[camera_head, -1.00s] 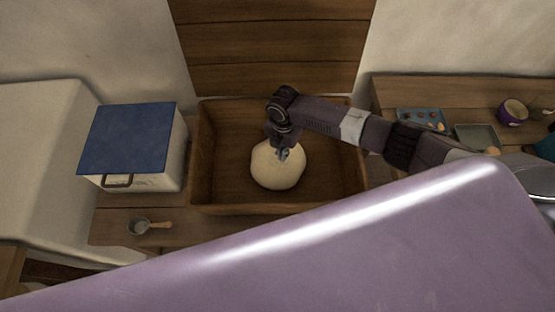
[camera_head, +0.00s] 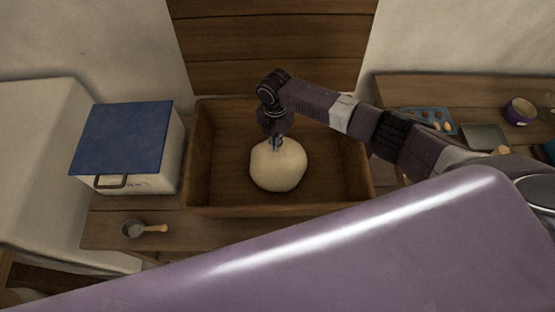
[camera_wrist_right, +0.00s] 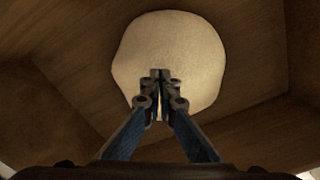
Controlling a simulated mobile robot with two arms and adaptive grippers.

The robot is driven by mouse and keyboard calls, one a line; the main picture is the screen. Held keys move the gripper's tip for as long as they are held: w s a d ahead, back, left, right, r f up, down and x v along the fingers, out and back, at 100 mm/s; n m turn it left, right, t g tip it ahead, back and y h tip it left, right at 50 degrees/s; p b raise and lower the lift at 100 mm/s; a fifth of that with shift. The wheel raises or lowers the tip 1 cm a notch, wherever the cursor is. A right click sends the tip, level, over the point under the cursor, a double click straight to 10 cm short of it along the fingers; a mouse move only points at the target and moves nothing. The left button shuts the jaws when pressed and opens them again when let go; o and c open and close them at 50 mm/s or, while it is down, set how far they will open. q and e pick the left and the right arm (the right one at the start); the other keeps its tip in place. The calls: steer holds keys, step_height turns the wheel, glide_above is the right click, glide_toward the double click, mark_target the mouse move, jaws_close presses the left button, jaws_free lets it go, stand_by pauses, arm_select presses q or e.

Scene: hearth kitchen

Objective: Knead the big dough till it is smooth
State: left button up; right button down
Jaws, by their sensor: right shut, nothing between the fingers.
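The big dough (camera_head: 279,168) is a pale, rounded lump in the middle of the wooden trough (camera_head: 225,206). My right gripper (camera_head: 276,145) points down at the dough's far edge, shut and empty. In the right wrist view the shut fingertips (camera_wrist_right: 160,76) show in front of the dough (camera_wrist_right: 170,45), overlapping its near part. I cannot tell whether the tips touch it. The dough's outline is slightly uneven in the wrist view. My left gripper is not in view.
A white bin with a blue lid (camera_head: 122,138) stands left of the trough. A small metal scoop (camera_head: 133,229) with a wooden handle lies in front of it. On the right counter are a blue tray (camera_head: 425,120), a grey tray (camera_head: 486,136) and a purple pot (camera_head: 519,110).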

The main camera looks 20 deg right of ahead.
steer(key=shift+f, duration=0.15)
steer(key=shift+f+b, duration=1.05)
steer(key=shift+f, duration=0.15)
steer(key=shift+s+r, duration=0.1)
steer(key=shift+s, duration=0.05)
steer(key=shift+f, duration=0.5)
stand_by(0.7)
steer(key=shift+r, duration=0.1)
step_height(320, 180, up, 4)
steer(key=p, duration=0.3)
steer(key=shift+f, duration=0.25)
steer(key=shift+w+f, duration=0.1)
steer(key=shift+w, duration=0.1)
